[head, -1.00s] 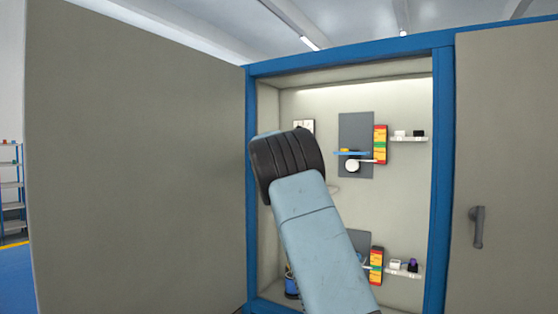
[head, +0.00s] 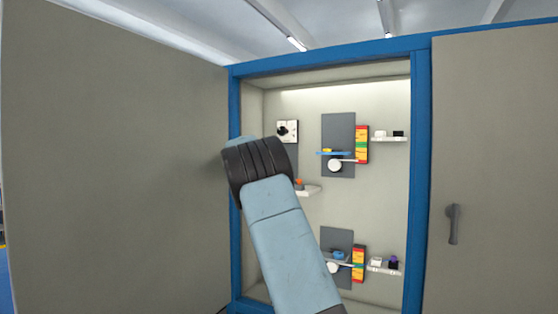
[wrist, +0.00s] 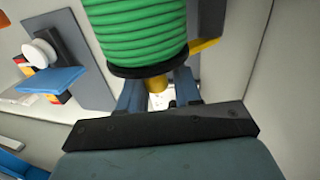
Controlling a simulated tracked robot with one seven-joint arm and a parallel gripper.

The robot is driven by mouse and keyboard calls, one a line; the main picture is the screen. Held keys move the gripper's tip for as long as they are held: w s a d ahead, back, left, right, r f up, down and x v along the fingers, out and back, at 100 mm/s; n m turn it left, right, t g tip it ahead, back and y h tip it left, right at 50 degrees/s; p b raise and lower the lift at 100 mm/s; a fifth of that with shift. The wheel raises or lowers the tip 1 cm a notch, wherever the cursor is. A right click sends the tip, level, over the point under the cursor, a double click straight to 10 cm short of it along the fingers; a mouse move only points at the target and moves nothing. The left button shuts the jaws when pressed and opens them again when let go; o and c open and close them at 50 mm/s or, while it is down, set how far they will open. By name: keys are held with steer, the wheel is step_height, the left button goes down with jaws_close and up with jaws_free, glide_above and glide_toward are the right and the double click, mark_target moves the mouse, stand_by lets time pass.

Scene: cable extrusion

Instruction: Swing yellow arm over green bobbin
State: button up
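The green bobbin (wrist: 137,30) shows large at the top of the wrist view, with a black flange at its lower end. The yellow arm (wrist: 205,45) shows beside the flange on the right. A short yellow piece (wrist: 157,84) juts out below the flange; I cannot tell whether it belongs to the same arm. My gripper (wrist: 158,92) is just below the bobbin, its two blue-grey fingers apart on either side of this yellow piece. I see no clear contact. In the head view my arm reaches into the cabinet, hiding the bobbin and my fingers.
The cabinet has a blue frame (head: 421,180), with grey doors open at left (head: 110,160) and right (head: 490,170). Inside are an upper shelf (head: 390,139), a lower shelf (head: 383,270) and red-yellow-green strips (head: 362,144). A blue plate (wrist: 52,80) with a white knob is left of the bobbin.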

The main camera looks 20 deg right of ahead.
steer(key=v, duration=1.3)
steer(key=shift+a, duration=0.35)
steer(key=shift+s, duration=0.15)
steer(key=s+r+n+t+y, duration=0.5)
steer(key=s+r+t+y, duration=0.1)
steer(key=r+t+y, duration=0.15)
steer(key=s+a+f+n+t+y, duration=0.1)
steer(key=s+a+f+n+y, duration=0.1)
steer(key=s+a+n+y, duration=0.3)
steer(key=s+a+f+y, duration=0.1)
steer(key=s+f+y, duration=0.15)
steer(key=s, duration=0.35)
steer(key=s+f+g, duration=0.3)
steer(key=s+f, duration=0.5)
steer(key=s, duration=0.4)
steer(key=s+a+f+n+g, duration=0.1)
steer(key=s+f+g, duration=0.3)
steer(key=s+f, duration=0.4)
steer(key=s+a+f+n+g+y, duration=0.1)
steer(key=s+f+g, duration=0.2)
steer(key=s+f, duration=0.5)
steer(key=s, duration=0.9)
steer(key=shift+s+a+f+g, duration=0.15)
steer(key=shift+s+a+g, duration=0.05)
steer(key=shift+g, duration=0.15)
